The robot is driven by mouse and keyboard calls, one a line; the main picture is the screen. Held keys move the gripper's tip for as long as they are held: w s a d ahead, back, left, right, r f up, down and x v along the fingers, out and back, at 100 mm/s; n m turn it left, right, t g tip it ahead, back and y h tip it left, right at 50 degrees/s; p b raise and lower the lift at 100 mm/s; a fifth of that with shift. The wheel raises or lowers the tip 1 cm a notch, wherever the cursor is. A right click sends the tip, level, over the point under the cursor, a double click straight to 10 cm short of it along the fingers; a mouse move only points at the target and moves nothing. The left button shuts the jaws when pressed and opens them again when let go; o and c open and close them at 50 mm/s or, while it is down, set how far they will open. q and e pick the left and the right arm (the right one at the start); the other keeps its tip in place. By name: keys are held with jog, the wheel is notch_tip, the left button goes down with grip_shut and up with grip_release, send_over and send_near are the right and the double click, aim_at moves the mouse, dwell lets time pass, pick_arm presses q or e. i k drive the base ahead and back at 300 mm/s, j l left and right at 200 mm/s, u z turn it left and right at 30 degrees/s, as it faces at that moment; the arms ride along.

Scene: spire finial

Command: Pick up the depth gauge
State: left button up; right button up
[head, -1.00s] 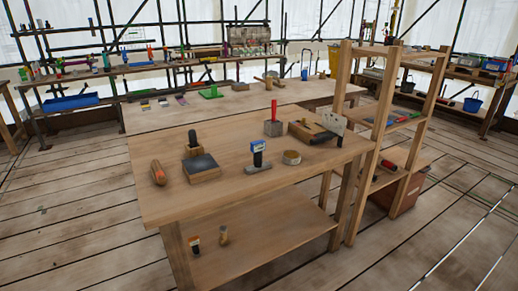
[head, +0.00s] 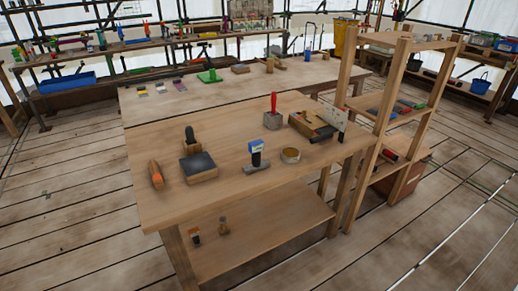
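What looks like the depth gauge (head: 257,155), a dark upright body with a blue and white head on a flat grey base, stands upright on the near wooden workbench (head: 190,215). It is near the bench's front edge, right of a block with a dark top and left of a round tan item. Nothing covers it. Neither of my grippers is in view.
A wooden shelf rack (head: 388,120) stands at the bench's right end.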

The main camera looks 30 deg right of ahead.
aim_at(255, 147)
jog(key=i+l, duration=1.3)
jog(key=k+l+z, duration=0.05)
jog(key=l, duration=0.05)
